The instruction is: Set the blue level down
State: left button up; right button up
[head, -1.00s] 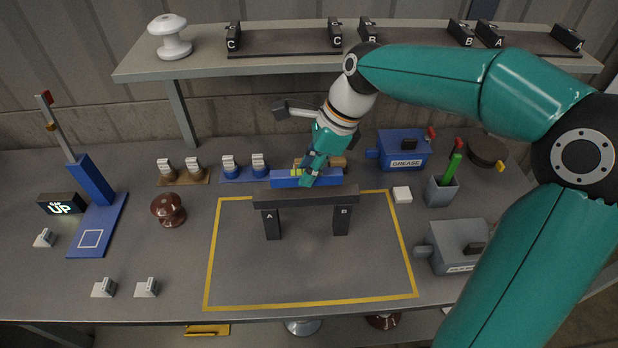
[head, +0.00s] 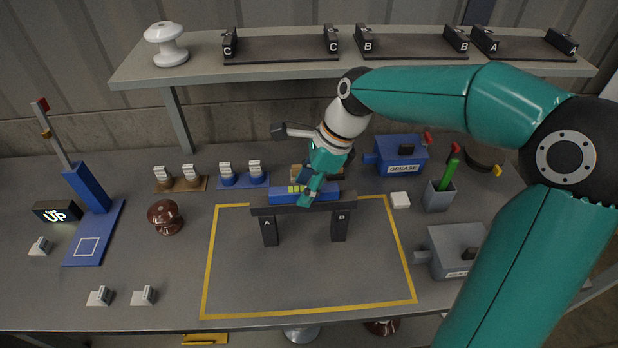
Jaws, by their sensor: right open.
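The blue level (head: 280,195) lies lengthwise along the top edge of the dark beam, with a yellow-green vial at its middle. It looks level and seems to rest on the beam or sit just behind its top; its underside is hidden. The dark beam (head: 270,210) spans two black posts, post A (head: 269,232) and post B (head: 339,228). My right gripper (head: 309,194) is at the level's middle, pointing down, its fingers partly in front of it. It is open, with its fingertips still close to the level. My left gripper is out of view.
A yellow outline (head: 310,310) frames the free bench area around the posts. A blue grease box (head: 400,157) and a grey box (head: 455,250) stand to the right. A brown insulator (head: 165,217) and a blue stand (head: 92,190) are at left. A shelf (head: 205,70) overhangs the back.

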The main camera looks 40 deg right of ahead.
jog(key=p+v, duration=0.1)
jog(key=v, duration=1.1)
